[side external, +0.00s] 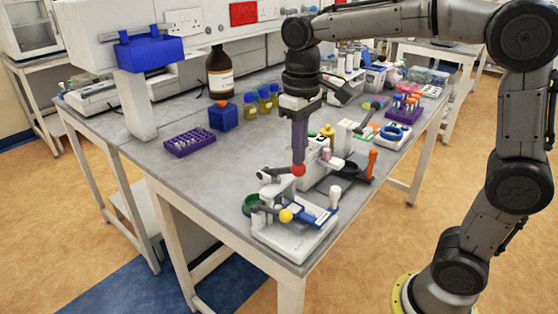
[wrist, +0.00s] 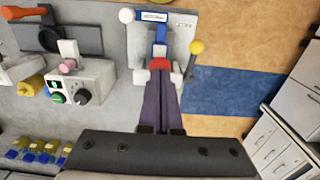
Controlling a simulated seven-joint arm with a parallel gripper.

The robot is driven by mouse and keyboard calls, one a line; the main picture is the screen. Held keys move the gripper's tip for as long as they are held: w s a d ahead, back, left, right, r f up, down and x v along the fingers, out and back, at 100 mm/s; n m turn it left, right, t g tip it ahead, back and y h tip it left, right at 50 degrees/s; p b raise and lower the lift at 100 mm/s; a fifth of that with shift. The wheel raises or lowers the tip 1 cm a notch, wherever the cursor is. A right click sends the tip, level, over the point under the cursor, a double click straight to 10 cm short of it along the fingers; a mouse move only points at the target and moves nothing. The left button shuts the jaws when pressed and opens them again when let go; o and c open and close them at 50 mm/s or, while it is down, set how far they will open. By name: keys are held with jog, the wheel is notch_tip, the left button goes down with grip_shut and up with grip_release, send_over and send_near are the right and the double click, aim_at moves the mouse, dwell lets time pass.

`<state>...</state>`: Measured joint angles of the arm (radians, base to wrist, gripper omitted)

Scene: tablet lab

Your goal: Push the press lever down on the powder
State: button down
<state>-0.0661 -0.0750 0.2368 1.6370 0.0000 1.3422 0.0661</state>
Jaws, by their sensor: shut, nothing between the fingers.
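The tablet press (side external: 295,238) stands at the table's near corner, with a white base and a blue part on top. Its grey lever ends in a red knob (side external: 298,171), raised above the base. My gripper (side external: 298,162) points down with its purple fingers shut, and the tips are at the top of the red knob. In the wrist view the red knob (wrist: 160,63) shows just beyond the fingertips (wrist: 161,73); I cannot tell whether they touch. A yellow knob (side external: 286,215) sits low at the front of the press. I cannot make out any powder.
A white device with a dial (wrist: 82,90) stands close beside the press. An orange-handled tool (side external: 371,163) is to its right. A purple rack (side external: 190,141), blue box (side external: 222,116) and brown bottle (side external: 220,73) stand farther back. The table left of the press is clear.

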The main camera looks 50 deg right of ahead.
jog(key=shift+w+r, duration=0.2)
jog(key=shift+r, duration=0.5)
jog(key=shift+w+r, duration=0.25)
jog(key=shift+r, duration=0.4)
jog(key=shift+r, duration=2.4)
